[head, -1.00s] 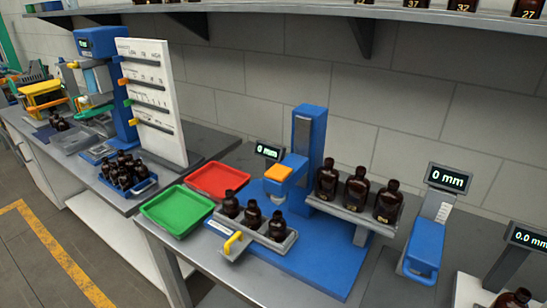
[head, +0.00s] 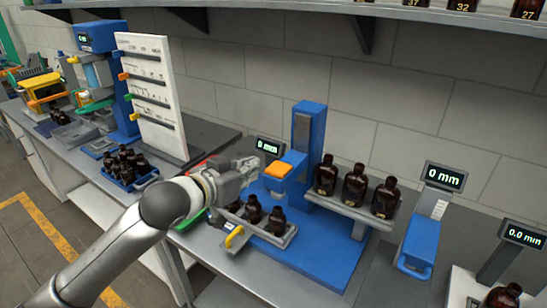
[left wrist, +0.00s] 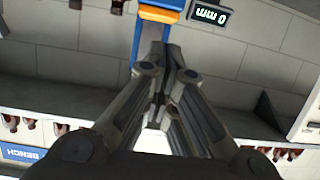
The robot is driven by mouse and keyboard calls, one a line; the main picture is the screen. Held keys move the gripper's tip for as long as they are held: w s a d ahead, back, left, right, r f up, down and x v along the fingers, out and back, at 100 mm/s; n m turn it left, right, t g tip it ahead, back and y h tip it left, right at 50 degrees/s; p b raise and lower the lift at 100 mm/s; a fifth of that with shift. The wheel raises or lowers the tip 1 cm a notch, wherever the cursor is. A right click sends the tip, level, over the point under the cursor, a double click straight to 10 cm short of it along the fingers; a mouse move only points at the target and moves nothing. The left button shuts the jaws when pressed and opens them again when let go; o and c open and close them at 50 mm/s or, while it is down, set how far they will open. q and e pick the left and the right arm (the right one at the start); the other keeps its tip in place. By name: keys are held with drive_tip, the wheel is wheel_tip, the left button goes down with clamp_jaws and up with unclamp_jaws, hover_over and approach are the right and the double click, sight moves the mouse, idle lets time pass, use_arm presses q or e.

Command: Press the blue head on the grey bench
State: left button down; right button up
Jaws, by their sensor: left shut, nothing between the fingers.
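The blue head (head: 289,178) with an orange pad (head: 278,169) on top sits on a blue column (head: 309,135) rising from a blue base on the grey bench. My left gripper (head: 256,164) is shut and empty, just left of the head, at about the height of its orange pad. A small gap seems to remain between fingertips and head. In the left wrist view, the shut fingers (left wrist: 165,48) point toward orange and blue parts (left wrist: 160,12) at the top edge. My right gripper is not in view.
A tray (head: 282,240) with several amber bottles and a yellow handle stands before the head. A shelf with three bottles (head: 355,186) stands right of it. A small display (head: 269,147) reads 0 mm behind. My left arm covers most of the red and green trays.

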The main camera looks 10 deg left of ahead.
use_arm(q)
wheel_tip(320, 180, up, 4)
drive_tip(key=shift+s+d, duration=0.1)
idle(0.4)
drive_tip(key=p, duration=0.4)
hover_over(274, 170)
wheel_tip(274, 170, down, 2)
drive_tip(key=shift+s, duration=0.15)
wheel_tip(274, 170, down, 3)
drive_tip(key=shift+f+p, duration=0.2)
drive_tip(key=shift+p, duration=0.6)
drive_tip(key=shift+f, duration=0.5)
